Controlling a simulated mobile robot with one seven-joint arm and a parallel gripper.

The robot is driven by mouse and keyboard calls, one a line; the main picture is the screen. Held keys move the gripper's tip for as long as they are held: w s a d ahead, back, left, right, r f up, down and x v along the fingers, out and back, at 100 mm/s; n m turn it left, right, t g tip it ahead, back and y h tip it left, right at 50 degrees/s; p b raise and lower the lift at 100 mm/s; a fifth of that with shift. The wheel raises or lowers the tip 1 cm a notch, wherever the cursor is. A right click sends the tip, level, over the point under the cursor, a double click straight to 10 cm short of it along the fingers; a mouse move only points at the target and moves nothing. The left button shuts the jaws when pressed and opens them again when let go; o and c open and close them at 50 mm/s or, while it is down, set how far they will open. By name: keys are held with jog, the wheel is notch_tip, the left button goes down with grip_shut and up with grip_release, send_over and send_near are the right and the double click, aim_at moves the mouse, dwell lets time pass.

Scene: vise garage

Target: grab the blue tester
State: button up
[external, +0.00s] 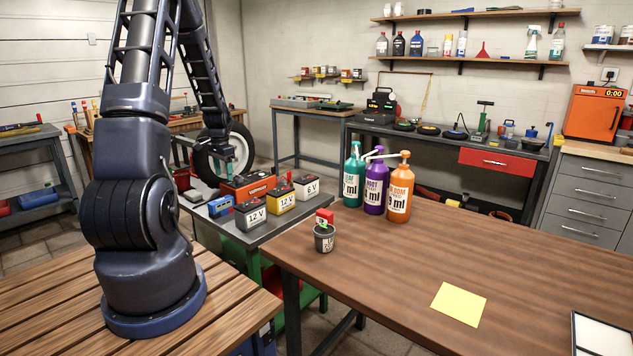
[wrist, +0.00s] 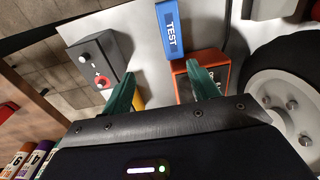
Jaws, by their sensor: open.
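The blue tester (external: 220,206) lies on the grey side table, left of the batteries in the external view. In the wrist view it is a blue block marked TEST (wrist: 172,32), at the top centre beyond my fingertips. My gripper (external: 228,165) hangs above the back of the side table, over the orange device. In the wrist view its two teal fingers (wrist: 160,72) are spread apart with nothing held between them. The tester is apart from the fingers, roughly ahead of the gap between them.
An orange device (external: 247,187) sits behind the tester; it shows under the right finger in the wrist view (wrist: 207,68). A grey 12 V battery (external: 250,216) stands just right of the tester. Other batteries (external: 281,200) and a wheel (external: 236,140) are close by.

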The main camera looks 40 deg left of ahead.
send_over(220, 200)
jog(key=f, duration=0.5)
jog(key=shift+a, duration=0.35)
notch_tip(220, 200, down, 5)
jog(key=shift+f, duration=0.15)
jog(key=shift+d+f, duration=0.15)
jog(key=shift+f, duration=1.25)
jog(key=shift+d+f, duration=0.15)
jog(key=shift+f, duration=1.2)
jog(key=c, duration=1.2)
jog(key=shift+o, duration=0.2)
jog(key=shift+r, duration=0.1)
